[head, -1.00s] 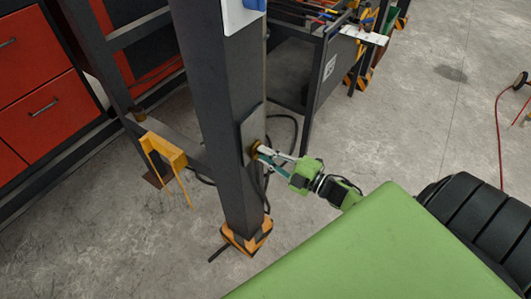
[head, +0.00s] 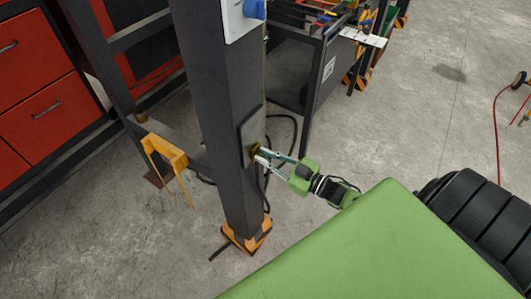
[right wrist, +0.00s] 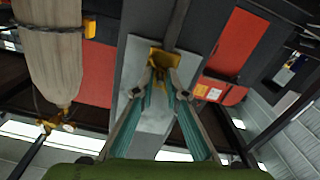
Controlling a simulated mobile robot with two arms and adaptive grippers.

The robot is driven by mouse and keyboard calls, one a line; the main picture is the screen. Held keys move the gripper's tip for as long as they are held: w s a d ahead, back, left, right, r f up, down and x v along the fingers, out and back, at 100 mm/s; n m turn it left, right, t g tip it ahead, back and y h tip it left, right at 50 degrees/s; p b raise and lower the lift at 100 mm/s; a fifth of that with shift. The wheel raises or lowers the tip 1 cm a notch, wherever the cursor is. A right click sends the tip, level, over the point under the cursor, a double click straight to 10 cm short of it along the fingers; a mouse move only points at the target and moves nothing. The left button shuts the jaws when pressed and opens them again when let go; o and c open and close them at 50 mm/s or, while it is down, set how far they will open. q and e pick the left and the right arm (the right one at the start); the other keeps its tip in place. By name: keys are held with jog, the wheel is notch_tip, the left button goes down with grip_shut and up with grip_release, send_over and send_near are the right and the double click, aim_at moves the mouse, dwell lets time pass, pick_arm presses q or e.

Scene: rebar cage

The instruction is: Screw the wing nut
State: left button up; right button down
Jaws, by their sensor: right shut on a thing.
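The wing nut (right wrist: 159,62) is brass-yellow and sits against a grey plate (right wrist: 153,110) in the right wrist view. In the head view the plate (head: 252,128) is fixed to the side of a dark steel post (head: 232,185), and only a bit of the nut (head: 256,149) shows. My right gripper (head: 262,154) reaches the plate from the right and is shut on the wing nut. Its two fingers (right wrist: 163,80) converge on the nut in the right wrist view, and their tips partly hide it. My left gripper is in neither view.
A yellow bracket (head: 166,152) sticks out left of the post. Red drawers (head: 42,110) stand at the left. A dark cart (head: 297,75) is behind the post. A cable lies near the post. The concrete floor at the right is mostly clear.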

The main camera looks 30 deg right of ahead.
jog(key=m+b, duration=0.1)
jog(key=m, duration=0.7)
jog(key=m+b, duration=0.2)
jog(key=m, duration=0.7)
jog(key=m+b, duration=0.2)
jog(key=m, duration=0.7)
jog(key=shift+d+f, duration=0.1)
jog(key=shift+f, duration=0.15)
jog(key=shift+m, duration=0.4)
jog(key=c, duration=2)
grip_release()
jog(key=shift+c, duration=0.2)
jog(key=v, duration=1.2)
